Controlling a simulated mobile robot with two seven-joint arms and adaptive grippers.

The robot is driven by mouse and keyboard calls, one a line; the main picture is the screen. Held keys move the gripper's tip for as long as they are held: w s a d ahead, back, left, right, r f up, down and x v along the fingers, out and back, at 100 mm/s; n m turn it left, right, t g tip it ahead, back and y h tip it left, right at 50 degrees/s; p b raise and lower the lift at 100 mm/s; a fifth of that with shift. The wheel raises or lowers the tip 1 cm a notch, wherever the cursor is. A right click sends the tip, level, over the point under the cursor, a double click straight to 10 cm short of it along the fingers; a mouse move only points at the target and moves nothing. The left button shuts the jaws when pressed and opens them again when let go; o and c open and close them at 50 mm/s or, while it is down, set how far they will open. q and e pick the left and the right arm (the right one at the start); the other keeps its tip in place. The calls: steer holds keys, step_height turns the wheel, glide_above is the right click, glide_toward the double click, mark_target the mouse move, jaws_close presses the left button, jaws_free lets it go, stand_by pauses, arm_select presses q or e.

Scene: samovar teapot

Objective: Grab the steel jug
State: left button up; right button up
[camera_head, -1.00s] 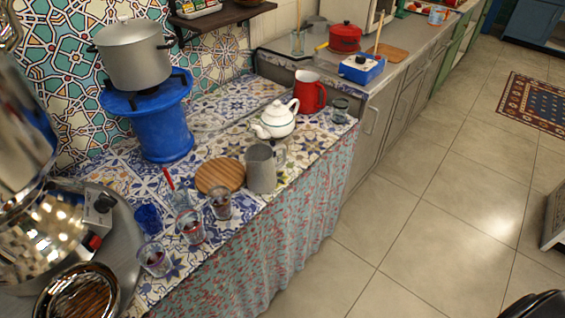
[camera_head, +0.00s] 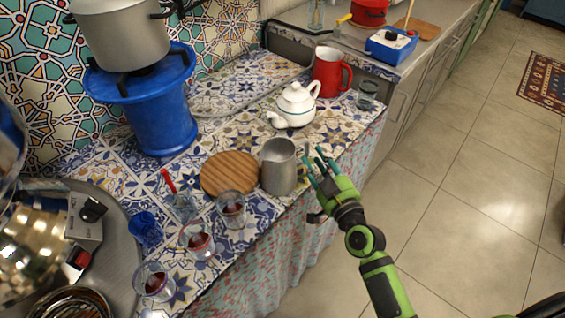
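The steel jug (camera_head: 278,167) is a plain grey metal jug. It stands upright on the tiled counter near its front edge, right of a round wooden board. My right gripper (camera_head: 313,172) is green and black with teal fingertips. It is just right of the jug, at about the height of its handle side. The fingers look spread apart, with nothing clearly between them. The jug's handle is partly hidden by the fingers, and I cannot tell whether they touch it. My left gripper is not in view.
A white teapot (camera_head: 294,106) and a red pitcher (camera_head: 330,75) stand behind the jug. The wooden board (camera_head: 228,173) lies to its left, with several tea glasses (camera_head: 198,241) in front. A blue stand (camera_head: 150,110) holds a big pot (camera_head: 120,38).

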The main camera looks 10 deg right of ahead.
mark_target(308, 154)
steer(key=w, duration=0.2)
steer(key=w+a, duration=0.1)
steer(key=w, duration=0.1)
steer(key=shift+w+f, duration=0.2)
steer(key=shift+w, duration=0.05)
jaws_close()
steer(key=shift+r, duration=0.1)
steer(key=shift+r, duration=0.1)
steer(key=shift+r+p, duration=0.5)
steer(key=shift+r, duration=0.15)
step_height(308, 154, up, 3)
steer(key=shift+f+p, duration=0.1)
steer(key=shift+p, duration=0.45)
steer(key=s+d+r, duration=0.3)
steer(key=d+r, duration=0.3)
steer(key=d, duration=0.5)
steer(key=shift+s+r+b, duration=0.15)
steer(key=shift+r+b, duration=0.15)
steer(key=shift+b, duration=0.05)
steer(key=shift+d, duration=0.15)
stand_by(0.6)
